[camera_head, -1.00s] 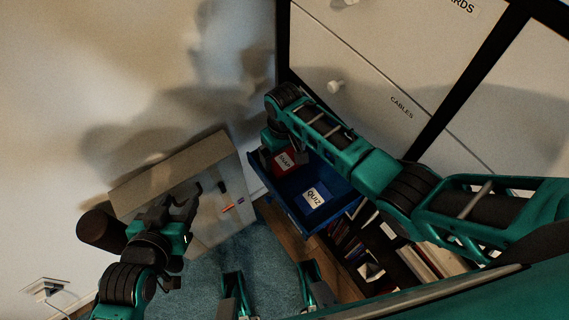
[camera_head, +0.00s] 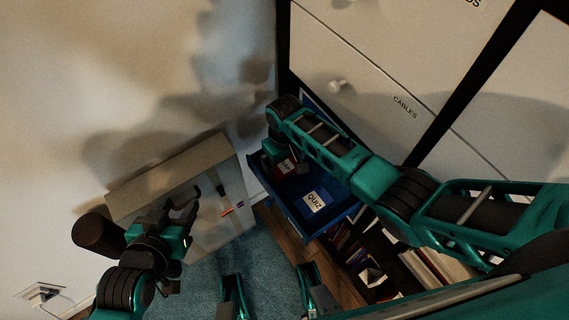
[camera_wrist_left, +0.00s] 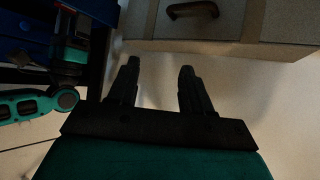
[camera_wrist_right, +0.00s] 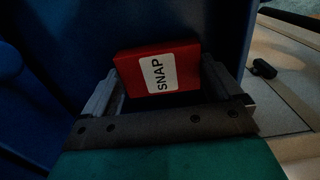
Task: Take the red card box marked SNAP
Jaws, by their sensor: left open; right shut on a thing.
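The red SNAP box (camera_wrist_right: 130,72) sits between the two fingers of my right gripper (camera_wrist_right: 160,84) in the right wrist view, its white label facing the camera. My right gripper is shut on it. In the head view the red box (camera_head: 288,168) shows at the blue drawer (camera_head: 342,213), partly hidden by my right gripper (camera_head: 283,160). I cannot tell how far it is clear of the drawer floor. My left gripper (camera_head: 198,203) is open and empty in front of the beige cabinet; its spread fingers (camera_wrist_left: 159,72) show in the left wrist view.
A blue box labelled QUIZ (camera_head: 315,202) lies in the same drawer. A beige cabinet (camera_head: 165,178) with a handle stands to the left. Closed white drawers (camera_head: 360,60), one marked CABLES, rise behind. Books (camera_head: 425,265) stand below. Blue carpet (camera_head: 258,255) is open floor.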

